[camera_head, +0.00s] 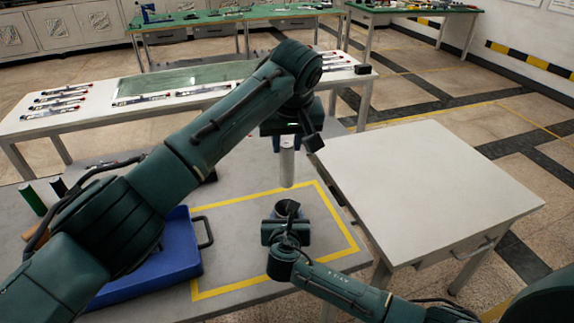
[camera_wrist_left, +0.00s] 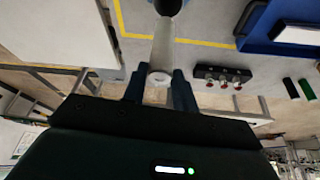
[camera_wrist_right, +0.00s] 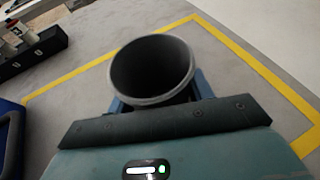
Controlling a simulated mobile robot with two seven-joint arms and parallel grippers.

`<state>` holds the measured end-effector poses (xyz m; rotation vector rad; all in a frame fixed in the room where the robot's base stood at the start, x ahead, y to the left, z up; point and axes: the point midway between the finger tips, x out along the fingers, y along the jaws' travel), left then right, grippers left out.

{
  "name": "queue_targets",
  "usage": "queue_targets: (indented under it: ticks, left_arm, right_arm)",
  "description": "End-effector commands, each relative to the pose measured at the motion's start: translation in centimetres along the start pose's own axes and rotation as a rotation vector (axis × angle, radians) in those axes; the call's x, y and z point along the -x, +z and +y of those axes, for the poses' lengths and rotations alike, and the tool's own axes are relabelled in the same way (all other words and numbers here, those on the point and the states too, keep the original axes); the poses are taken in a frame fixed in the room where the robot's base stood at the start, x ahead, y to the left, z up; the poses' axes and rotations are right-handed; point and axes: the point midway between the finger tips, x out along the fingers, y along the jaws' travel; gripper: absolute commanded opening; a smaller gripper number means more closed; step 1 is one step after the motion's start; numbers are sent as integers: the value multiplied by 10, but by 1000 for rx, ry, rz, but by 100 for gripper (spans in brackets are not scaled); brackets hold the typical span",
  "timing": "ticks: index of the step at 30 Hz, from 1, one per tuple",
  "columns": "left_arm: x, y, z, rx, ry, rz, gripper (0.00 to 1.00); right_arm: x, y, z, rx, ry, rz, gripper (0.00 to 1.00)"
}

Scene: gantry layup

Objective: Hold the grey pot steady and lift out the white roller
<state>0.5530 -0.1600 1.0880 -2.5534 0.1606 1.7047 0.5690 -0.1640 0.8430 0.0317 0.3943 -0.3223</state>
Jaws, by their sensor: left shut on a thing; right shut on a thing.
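The white roller (camera_head: 287,166) hangs upright below my left gripper (camera_head: 284,140), which is shut on its upper end. In the left wrist view the roller (camera_wrist_left: 162,48) runs away from between the fingers (camera_wrist_left: 158,88). The grey pot (camera_head: 287,206) stands under the roller, with a visible gap between the roller's lower end and its rim. My right gripper (camera_head: 286,232) is shut on the pot. In the right wrist view the pot (camera_wrist_right: 152,72) has an open, dark mouth with no roller in it; its bottom is in shadow.
A yellow tape outline (camera_head: 340,218) surrounds the pot on the grey table. A blue tray (camera_head: 185,250) with a handle is at the left. Green (camera_head: 32,198) and black rolls stand farther left. A bare white table (camera_head: 430,180) adjoins at the right. A dark button box (camera_wrist_left: 222,77) is nearby.

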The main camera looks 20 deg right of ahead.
Motion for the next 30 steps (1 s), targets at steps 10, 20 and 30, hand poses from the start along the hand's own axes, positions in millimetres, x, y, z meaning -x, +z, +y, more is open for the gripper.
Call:
queue_targets:
  ticks: [10, 20, 30]
  left_arm:
    - [19, -8, 0, 0, -1, 0, 0]
    - [18, -8, 0, 0, 0, 0, 0]
    - [18, -8, 0, 0, 0, 0, 0]
  right_arm:
    - [0, -1, 0, 1, -1, 2, 29]
    - [0, -1, 0, 1, -1, 1, 66]
    - [0, 0, 0, 0, 0, 0, 77]
